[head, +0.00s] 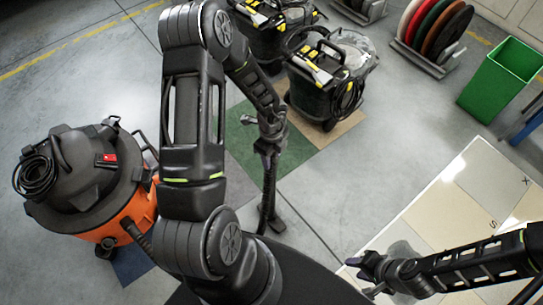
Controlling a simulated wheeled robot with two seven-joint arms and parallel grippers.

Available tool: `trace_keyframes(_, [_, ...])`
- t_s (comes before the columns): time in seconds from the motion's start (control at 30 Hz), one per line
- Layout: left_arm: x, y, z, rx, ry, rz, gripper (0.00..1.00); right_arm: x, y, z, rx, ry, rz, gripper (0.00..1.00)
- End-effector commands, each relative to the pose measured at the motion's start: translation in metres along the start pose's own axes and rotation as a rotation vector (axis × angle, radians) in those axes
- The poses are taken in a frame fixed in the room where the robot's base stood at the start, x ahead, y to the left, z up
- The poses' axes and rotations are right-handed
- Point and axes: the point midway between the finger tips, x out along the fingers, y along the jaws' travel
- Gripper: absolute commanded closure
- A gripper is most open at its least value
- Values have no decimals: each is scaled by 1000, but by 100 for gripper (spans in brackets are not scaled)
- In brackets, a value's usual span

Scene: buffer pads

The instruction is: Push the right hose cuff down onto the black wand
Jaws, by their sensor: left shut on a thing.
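The black wand (268,190) stands near upright in the middle of the head view, with its dark floor head (271,221) at the bottom. My left gripper (267,150) is at the top of the wand and shut on it. The fingers and my arm hide the grip, and I cannot make out a hose cuff there. A dark hose (138,237) shows at the orange vacuum (125,215) on the left.
Two black-and-yellow machines (322,75) stand behind on coloured floor pads (243,135). A rack of coloured discs (437,35) and a green bin (500,80) are at the upper right. Grey floor between is clear.

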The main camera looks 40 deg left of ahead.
Motion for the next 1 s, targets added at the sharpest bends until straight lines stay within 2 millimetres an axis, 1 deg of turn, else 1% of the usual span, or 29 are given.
trace_keyframes(0.17, [1, 0, 0, 1, 0, 0, 100, -2, -1, 0, 0, 0, 0, 64])
trace_keyframes(0.97, [6, 0, 0, 0, 0, 0, 100, 0, 0, 0, 0, 0, 0, 64])
trace_keyframes(1.0, [6, 0, 0, 0, 0, 0, 60, 1, 0, 0, 0, 0, 0, 64])
